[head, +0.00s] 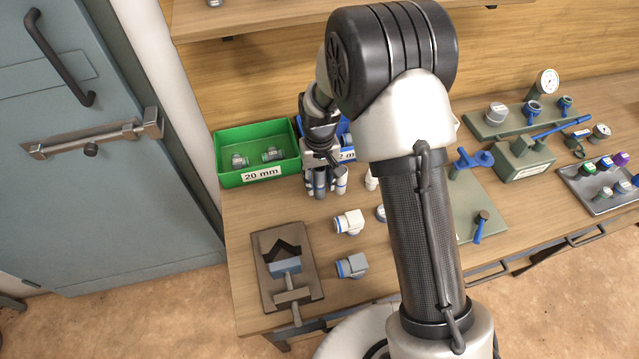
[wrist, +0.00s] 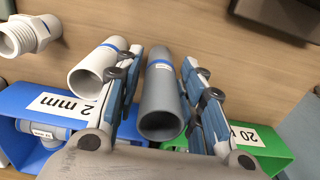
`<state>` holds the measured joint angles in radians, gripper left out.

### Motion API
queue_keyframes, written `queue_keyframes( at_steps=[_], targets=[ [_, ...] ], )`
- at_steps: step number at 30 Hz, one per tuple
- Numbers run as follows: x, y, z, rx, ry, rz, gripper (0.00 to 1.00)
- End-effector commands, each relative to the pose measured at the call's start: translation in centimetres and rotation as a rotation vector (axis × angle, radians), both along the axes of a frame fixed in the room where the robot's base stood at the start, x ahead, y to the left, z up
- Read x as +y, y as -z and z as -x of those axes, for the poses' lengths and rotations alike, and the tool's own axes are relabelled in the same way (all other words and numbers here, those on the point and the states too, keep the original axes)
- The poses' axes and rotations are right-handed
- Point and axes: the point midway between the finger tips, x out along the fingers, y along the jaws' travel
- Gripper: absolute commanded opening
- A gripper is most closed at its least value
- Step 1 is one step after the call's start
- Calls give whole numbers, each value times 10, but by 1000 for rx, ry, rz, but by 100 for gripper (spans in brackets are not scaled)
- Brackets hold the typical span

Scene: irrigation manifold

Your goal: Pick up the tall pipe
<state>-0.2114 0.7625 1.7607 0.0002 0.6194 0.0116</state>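A grey pipe with a blue band (wrist: 163,97) stands between the two fingers of my gripper (wrist: 161,62) in the wrist view. Narrow gaps show between the pipe and the fingers, so the gripper looks open around it. A white pipe with a blue band (wrist: 98,67) stands just outside the left finger in the wrist view, close to it. I cannot tell for sure which pipe is the taller. In the head view my gripper (head: 325,182) is low over the bench in front of the bins, and the white pipe (head: 341,180) shows at its right. The fingers partly hide the grey pipe there.
A green 20 mm bin (head: 258,175) and a partly hidden blue bin (wrist: 18,108) stand close by. A white threaded fitting (wrist: 25,36) is near the white pipe. White (head: 349,222) and grey (head: 352,266) fittings and a dark tray (head: 262,243) lie toward the front.

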Motion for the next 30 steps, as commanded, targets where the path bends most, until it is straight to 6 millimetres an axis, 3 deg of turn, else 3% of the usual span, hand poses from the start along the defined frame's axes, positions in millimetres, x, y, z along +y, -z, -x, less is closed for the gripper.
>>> queue_keyframes(
  at_steps=[7,21,30],
  targets=[
    [0,1,0,-2,0,0,35],
    [0,1,0,-1,0,0,4],
    [0,-1,-1,-2,0,0,3]
  ],
)
